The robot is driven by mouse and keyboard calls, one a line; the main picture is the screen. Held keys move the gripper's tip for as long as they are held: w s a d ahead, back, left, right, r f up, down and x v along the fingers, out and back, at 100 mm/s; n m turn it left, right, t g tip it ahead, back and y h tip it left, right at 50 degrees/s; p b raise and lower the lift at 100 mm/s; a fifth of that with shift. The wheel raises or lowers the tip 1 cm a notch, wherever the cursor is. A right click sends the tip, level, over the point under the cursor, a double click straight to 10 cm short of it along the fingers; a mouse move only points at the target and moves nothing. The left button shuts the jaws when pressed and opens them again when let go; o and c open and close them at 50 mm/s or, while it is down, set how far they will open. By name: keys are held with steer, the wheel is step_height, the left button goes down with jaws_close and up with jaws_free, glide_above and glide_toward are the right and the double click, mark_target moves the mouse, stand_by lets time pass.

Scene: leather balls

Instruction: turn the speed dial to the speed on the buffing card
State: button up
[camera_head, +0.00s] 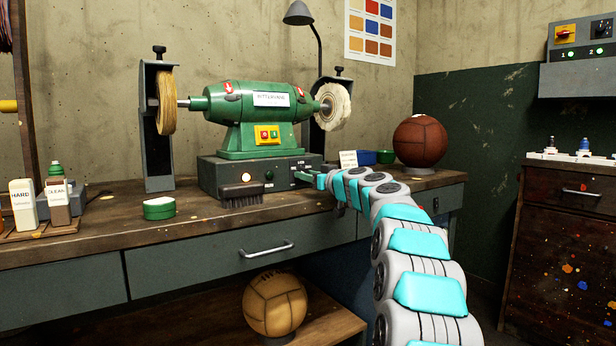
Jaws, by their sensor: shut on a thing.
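The green buffing machine (262,112) stands on a dark control box (210,178) on the workbench. My gripper (303,177) is at the right part of the box's front face, where it is shut on the speed dial. The jaws hide the dial, and its pointer and scale cannot be read. A small white card (348,159), likely the buffing card, stands just right of the box, behind my arm. Its writing is too small to read.
A green-sided tin (159,208), bottles (24,204), a brown ball (420,141) and blue and green bowls (385,157) are on the bench. A tan ball (275,303) lies on the lower shelf.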

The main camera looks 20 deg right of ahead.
jaws_close()
